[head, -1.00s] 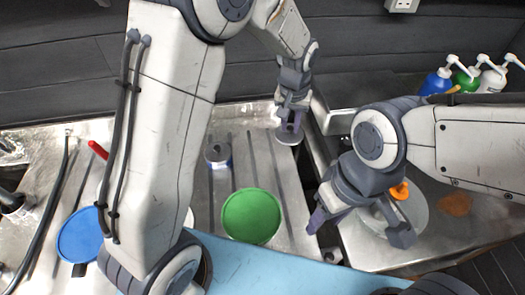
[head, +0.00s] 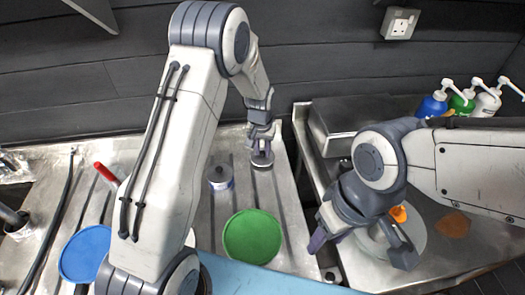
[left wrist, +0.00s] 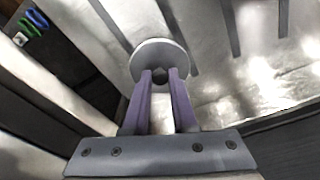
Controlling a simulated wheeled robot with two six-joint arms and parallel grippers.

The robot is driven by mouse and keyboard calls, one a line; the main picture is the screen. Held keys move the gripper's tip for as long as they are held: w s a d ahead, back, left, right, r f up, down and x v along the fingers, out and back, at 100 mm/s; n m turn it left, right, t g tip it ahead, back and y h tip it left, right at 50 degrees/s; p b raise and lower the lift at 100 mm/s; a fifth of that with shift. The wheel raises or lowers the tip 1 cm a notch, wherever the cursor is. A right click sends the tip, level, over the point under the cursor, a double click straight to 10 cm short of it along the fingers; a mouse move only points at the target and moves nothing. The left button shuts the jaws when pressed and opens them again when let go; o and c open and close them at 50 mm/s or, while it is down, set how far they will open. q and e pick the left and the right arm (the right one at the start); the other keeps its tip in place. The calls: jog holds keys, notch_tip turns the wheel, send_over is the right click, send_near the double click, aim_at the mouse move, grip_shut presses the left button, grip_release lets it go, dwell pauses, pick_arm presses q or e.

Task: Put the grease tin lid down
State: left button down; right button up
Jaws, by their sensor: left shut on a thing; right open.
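The grease tin lid (head: 262,162) is a small round grey disc under my left gripper (head: 262,146) in the head view. In the left wrist view the lid (left wrist: 150,52) sits at the tips of the two purple fingers (left wrist: 160,75), which are shut on its dark central knob. I cannot tell if its underside touches the steel surface. A small grey tin (head: 221,184) with a blue-white band and dark top stands just left of the lid, apart from it. My right gripper (head: 360,248) is open and empty at the right.
A green round lid or dish (head: 252,238) lies in front of the tin, and a blue one (head: 86,254) at the left. Pump bottles (head: 462,102) stand back right.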

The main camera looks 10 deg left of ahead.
aim_at(262, 161)
pick_arm(q)
jog(key=shift+f, duration=0.7)
jog(key=c, duration=0.7)
grip_release()
jog(key=shift+f, duration=0.15)
notch_tip(262, 161, up, 12)
jog(key=s+b, duration=0.1)
jog(key=s+d+r+m, duration=0.2)
jog(key=s+d+r, duration=0.2)
jog(key=s+d, duration=0.35)
jog(key=s+d+m, duration=0.1)
jog(key=s, duration=0.7)
jog(key=s+d+r+m+g, duration=0.1)
jog(key=s+m, duration=0.1)
jog(key=s, duration=0.6)
jog(key=s+d+r+m+h, duration=0.1)
jog(key=s+m, duration=0.1)
jog(key=s, duration=0.6)
jog(key=shift+s+r, duration=0.25)
jog(key=shift+s, duration=0.15)
